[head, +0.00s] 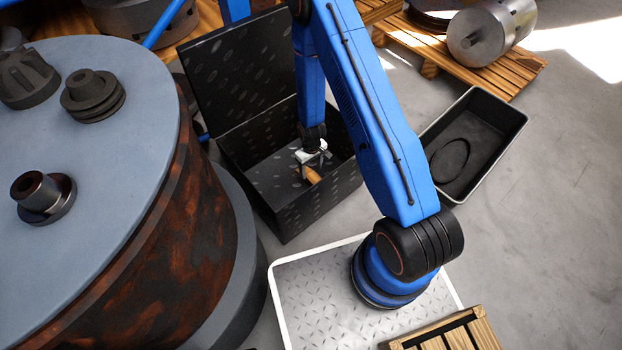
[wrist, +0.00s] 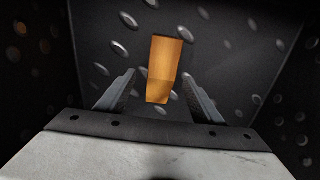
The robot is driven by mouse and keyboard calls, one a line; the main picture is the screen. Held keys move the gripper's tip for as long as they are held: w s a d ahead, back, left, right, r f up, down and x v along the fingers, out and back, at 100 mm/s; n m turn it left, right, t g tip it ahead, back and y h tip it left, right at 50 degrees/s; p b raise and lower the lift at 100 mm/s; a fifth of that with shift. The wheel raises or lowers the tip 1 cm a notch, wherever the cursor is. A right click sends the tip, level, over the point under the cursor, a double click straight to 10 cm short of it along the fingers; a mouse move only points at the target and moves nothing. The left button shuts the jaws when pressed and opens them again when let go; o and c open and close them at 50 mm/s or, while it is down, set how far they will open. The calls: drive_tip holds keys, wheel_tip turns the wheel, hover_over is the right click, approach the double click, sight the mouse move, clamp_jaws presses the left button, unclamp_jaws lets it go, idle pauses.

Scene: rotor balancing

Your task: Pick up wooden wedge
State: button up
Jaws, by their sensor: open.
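The wooden wedge (head: 312,176) is an orange-brown block inside the black chest (head: 284,215), whose lid stands open. In the wrist view the wedge (wrist: 163,68) lies on the dark studded floor of the chest, long side pointing away from me. My gripper (head: 308,166) reaches down into the chest and partly covers the wedge in the head view. In the wrist view my gripper (wrist: 160,92) is open, with one finger on each side of the wedge's near end. Gaps show between both fingers and the wedge.
Chest walls surround my gripper. A large rusty drum with a grey top (head: 120,130) stands close at left, with several dark metal parts on it. A black open tray (head: 490,150) lies at right. A wooden pallet (head: 505,70) carries a metal cylinder (head: 492,32). Grey floor is clear at right.

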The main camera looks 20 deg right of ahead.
sight(311, 174)
drive_tip(key=shift+s+a+f, duration=0.1)
drive_tip(key=shift+f, duration=1.15)
drive_tip(key=shift+s+f, duration=0.1)
drive_tip(key=shift+f, duration=1.15)
drive_tip(key=c, duration=1.2)
